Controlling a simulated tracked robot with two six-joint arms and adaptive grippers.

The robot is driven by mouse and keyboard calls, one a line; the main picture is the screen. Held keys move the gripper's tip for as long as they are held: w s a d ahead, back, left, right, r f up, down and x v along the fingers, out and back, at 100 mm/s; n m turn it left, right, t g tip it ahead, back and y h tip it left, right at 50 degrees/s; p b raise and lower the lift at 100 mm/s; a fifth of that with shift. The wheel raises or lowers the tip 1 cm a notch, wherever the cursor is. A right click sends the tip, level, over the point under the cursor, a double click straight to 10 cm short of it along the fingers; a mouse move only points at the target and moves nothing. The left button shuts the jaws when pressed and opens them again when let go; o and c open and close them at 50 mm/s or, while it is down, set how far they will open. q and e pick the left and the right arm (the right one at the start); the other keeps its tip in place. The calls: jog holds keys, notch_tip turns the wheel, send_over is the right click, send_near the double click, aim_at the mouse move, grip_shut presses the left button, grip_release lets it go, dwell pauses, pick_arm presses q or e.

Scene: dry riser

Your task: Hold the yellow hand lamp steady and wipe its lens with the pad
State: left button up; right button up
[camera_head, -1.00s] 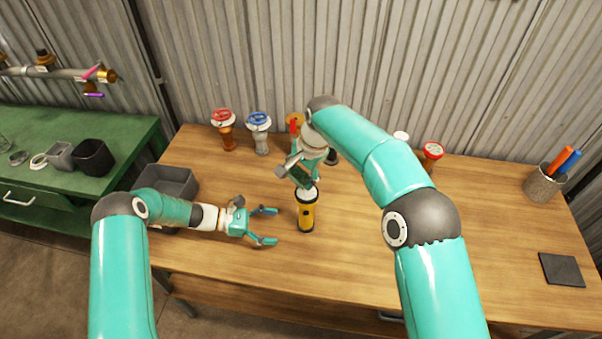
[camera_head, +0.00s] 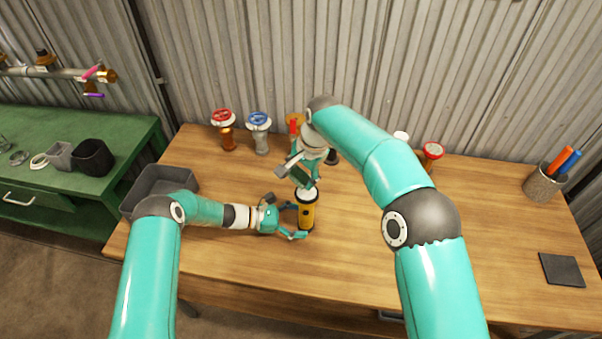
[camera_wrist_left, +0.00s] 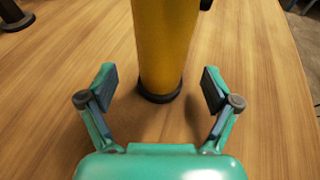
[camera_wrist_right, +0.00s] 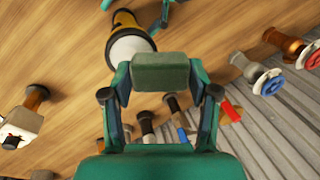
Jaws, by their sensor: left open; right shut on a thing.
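The yellow hand lamp (camera_head: 307,212) stands upright on the wooden table, with its pale lens (camera_wrist_right: 130,44) facing up. My left gripper (camera_head: 299,220) is open, with its fingers on either side of the lamp's lower body. In the left wrist view the lamp's yellow body (camera_wrist_left: 164,45) stands between and just beyond the fingertips (camera_wrist_left: 160,88), with gaps on both sides. My right gripper (camera_head: 302,176) is shut on the dark green pad (camera_wrist_right: 161,72). It holds the pad close above the lamp's top; I cannot tell whether they touch.
Several valves, one with a red wheel (camera_head: 222,117) and one with a blue wheel (camera_head: 259,120), stand along the back of the table. A grey bin (camera_head: 160,183) is at the left, and a pen cup (camera_head: 543,184) and a dark mat (camera_head: 561,270) are at the right. The right half is mostly clear.

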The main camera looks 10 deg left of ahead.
pick_arm(q)
jog(key=shift+w+d+f, duration=0.1)
jog(key=shift+w+d, duration=0.05)
jog(key=shift+d, duration=0.25)
jog(key=c, duration=1.2)
jog(key=shift+f, duration=0.1)
dwell(0.4)
